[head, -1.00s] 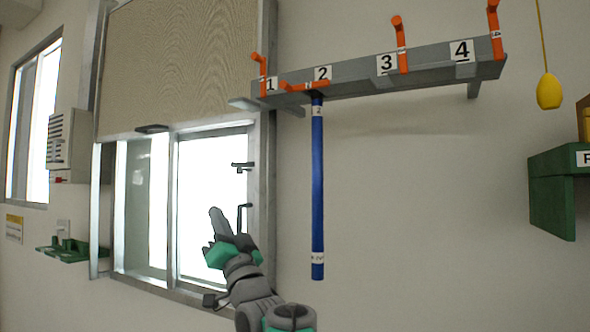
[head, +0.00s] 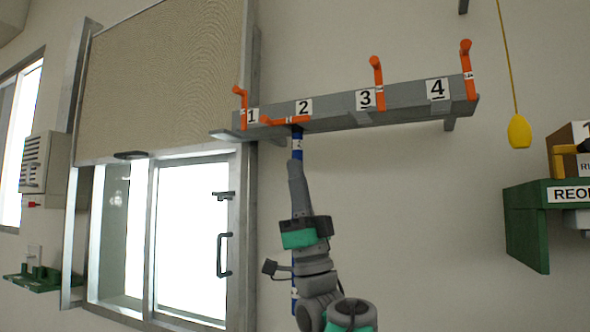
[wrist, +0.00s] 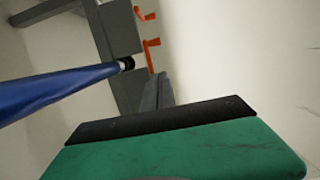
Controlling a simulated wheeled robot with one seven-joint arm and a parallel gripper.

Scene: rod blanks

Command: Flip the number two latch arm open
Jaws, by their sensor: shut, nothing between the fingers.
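The number two latch arm (head: 283,120) is an orange lever lying flat along the front of the grey rack (head: 330,115), under the label 2. A blue rod (head: 297,145) hangs upright below it, partly hidden behind my arm. My gripper (head: 294,167) is shut and empty, pointing up in front of the rod, a little below the latch arm and apart from it. In the wrist view the rod (wrist: 50,92) runs in from the left to the rack (wrist: 128,80). An orange lever (wrist: 151,52) shows past its end, beyond my finger tips (wrist: 157,88).
Latch arms one (head: 242,108), three (head: 377,82) and four (head: 468,72) stand upright on the rack. A yellow pull weight (head: 519,131) hangs on a cord at the right, above a green shelf (head: 526,215). The wall right of the rod is clear.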

